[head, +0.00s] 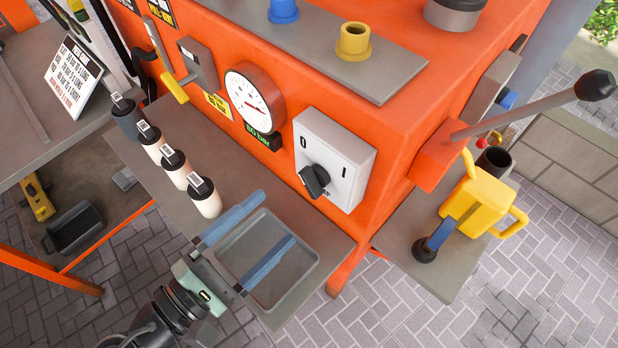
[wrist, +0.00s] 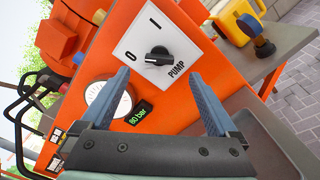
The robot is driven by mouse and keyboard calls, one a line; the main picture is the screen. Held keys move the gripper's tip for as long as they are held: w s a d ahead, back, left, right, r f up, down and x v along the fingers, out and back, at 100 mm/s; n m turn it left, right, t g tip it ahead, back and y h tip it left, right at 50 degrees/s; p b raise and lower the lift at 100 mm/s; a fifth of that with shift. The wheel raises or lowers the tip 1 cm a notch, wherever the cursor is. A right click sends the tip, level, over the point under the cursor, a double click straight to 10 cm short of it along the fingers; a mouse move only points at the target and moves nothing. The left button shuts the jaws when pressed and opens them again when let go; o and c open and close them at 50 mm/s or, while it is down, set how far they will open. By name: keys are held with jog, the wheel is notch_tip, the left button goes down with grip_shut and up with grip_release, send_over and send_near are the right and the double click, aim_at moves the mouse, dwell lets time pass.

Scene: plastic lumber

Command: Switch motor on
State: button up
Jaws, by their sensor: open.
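The motor switch is a pale grey square box (head: 348,148) on the front of the orange machine, marked 0, I and PUMP. Its black rotary knob (head: 314,181) also shows in the wrist view (wrist: 158,56), on the white switch face (wrist: 181,40). I cannot tell for sure which mark the knob points to. My gripper (head: 277,217) is open and empty, its two blue fingers spread apart, in front of and below the switch. In the wrist view the knob appears just beyond and between the fingertips (wrist: 157,72), and the fingers look clear of it.
A grey tray (head: 312,262) lies beneath my gripper on the shelf. A row of several capped bottles (head: 206,197) stands to the left. A round gauge (head: 254,92) with an 80 bar display (wrist: 139,112) is beside the switch. A yellow jug (head: 480,200) and a long lever (head: 520,110) are right.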

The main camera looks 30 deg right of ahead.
aim_at(308, 188)
jog(key=p+x, duration=0.1)
jog(key=x, duration=0.7)
jog(key=shift+w+d, duration=0.1)
jog(key=shift+d, duration=0.2)
jog(key=c, duration=1.4)
